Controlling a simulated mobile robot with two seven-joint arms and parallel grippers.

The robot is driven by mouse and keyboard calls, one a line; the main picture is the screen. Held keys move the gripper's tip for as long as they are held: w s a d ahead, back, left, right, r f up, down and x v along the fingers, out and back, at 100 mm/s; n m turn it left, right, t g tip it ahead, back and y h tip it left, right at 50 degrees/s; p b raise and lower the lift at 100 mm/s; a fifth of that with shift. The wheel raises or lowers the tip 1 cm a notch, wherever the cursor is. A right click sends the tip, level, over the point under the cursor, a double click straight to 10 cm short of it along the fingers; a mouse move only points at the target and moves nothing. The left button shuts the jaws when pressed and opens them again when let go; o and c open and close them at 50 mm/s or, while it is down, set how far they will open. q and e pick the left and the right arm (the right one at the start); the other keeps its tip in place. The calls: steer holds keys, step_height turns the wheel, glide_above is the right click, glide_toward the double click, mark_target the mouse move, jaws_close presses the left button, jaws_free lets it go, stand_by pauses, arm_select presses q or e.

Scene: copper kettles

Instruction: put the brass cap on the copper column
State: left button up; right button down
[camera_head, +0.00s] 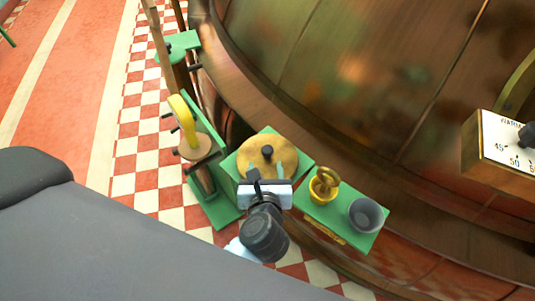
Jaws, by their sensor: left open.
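A round brass disc with a black knob, which looks like the brass cap (283,158), lies on a green stand in the middle of the view. My left gripper (267,174) is open and empty, with its fingertips over the near part of the disc, just short of the knob. I cannot tell whether they touch the disc. A short copper column (205,180) stands in a green frame to the left, below a tan round plate (196,150). My right gripper is out of view.
A yellow handle (182,116) rises by the column. A large copper kettle (360,80) curves close behind. A gauge box (500,148) is at right.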

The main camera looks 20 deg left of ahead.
mark_target(267, 154)
arm_select(q)
steer(key=shift+x, duration=1.3)
steer(key=shift+r+x, duration=0.1)
steer(key=shift+x, duration=1.2)
steer(key=shift+r+x, duration=0.15)
steer(key=shift+x, duration=1.1)
steer(key=shift+w+d, duration=0.15)
steer(key=shift+w, duration=0.05)
steer(key=shift+r, duration=0.1)
jaws_close()
